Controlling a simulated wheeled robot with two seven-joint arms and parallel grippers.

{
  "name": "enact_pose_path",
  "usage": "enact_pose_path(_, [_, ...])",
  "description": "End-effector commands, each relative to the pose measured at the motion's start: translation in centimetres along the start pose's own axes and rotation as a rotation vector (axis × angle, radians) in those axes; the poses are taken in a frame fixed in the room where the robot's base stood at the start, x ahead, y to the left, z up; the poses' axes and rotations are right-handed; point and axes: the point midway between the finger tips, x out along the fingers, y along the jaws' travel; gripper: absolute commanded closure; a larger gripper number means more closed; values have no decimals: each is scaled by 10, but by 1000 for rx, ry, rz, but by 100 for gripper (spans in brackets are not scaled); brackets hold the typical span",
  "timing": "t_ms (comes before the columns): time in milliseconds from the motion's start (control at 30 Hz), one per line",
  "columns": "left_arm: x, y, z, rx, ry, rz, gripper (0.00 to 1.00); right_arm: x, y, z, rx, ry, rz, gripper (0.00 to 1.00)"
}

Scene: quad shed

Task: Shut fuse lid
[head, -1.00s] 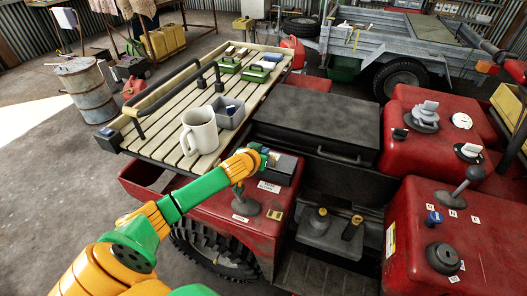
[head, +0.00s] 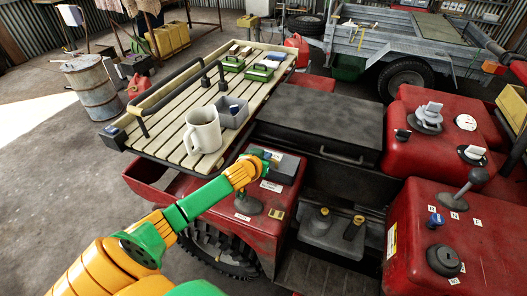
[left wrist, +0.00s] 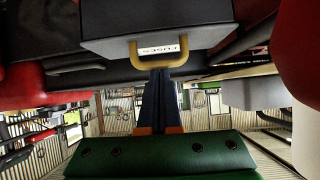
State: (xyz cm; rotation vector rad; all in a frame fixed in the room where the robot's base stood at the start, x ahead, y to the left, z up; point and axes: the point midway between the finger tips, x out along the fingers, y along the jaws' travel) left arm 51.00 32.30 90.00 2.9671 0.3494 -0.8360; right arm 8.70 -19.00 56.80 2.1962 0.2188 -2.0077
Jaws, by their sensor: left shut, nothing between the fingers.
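In the left wrist view the box (left wrist: 160,22) is large at the top, with an inverted white FUSES label (left wrist: 160,50) and a tan looped handle (left wrist: 135,56). I cannot tell for certain how far its lid stands open. My left gripper (head: 264,160) is at the left side of the box in the head view. In the wrist view its closed, empty fingers (left wrist: 160,76) end close to the handle; contact is unclear. My right gripper is out of view.
A white mug (head: 203,130) and a grey open bin (head: 232,117) stand on the slatted rack (head: 165,140) near the gripper. A lever with a round base (head: 247,205) rises from the fender below my forearm. A black seat (head: 315,125) lies to the right.

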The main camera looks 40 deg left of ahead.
Motion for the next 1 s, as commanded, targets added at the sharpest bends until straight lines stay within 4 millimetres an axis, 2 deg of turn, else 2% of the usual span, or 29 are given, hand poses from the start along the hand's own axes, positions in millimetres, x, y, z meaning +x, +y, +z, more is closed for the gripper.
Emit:
enact_pose_path(67, [-8, 0, -8, -3, -21, 0, 100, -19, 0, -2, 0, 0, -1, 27])
enact_pose_path(133, [-15, -3, -28, -1, -11, 1, 100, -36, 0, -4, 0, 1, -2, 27])
enact_pose_path(200, [-21, -5, -39, 0, -4, 0, 100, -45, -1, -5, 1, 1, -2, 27])
enact_pose_path(267, [-34, -4, -30, 3, -2, 4, 100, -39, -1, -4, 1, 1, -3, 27])
enact_pose_path(500, [-91, -4, -25, 2, 5, 3, 100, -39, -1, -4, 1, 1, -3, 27])
enact_pose_path(633, [-108, -4, -24, 1, 5, 1, 100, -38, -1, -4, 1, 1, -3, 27])
enact_pose_path(800, [-113, -4, -24, 1, 7, 1, 100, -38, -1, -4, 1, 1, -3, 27])
enact_pose_path(867, [-115, -2, -17, 7, -11, 2, 100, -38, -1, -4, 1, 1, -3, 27])
enact_pose_path(967, [-125, 13, 20, 50, -115, 11, 100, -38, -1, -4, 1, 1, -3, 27])
enact_pose_path(1000, [-133, 21, 40, 76, -172, 20, 100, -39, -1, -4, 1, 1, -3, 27])
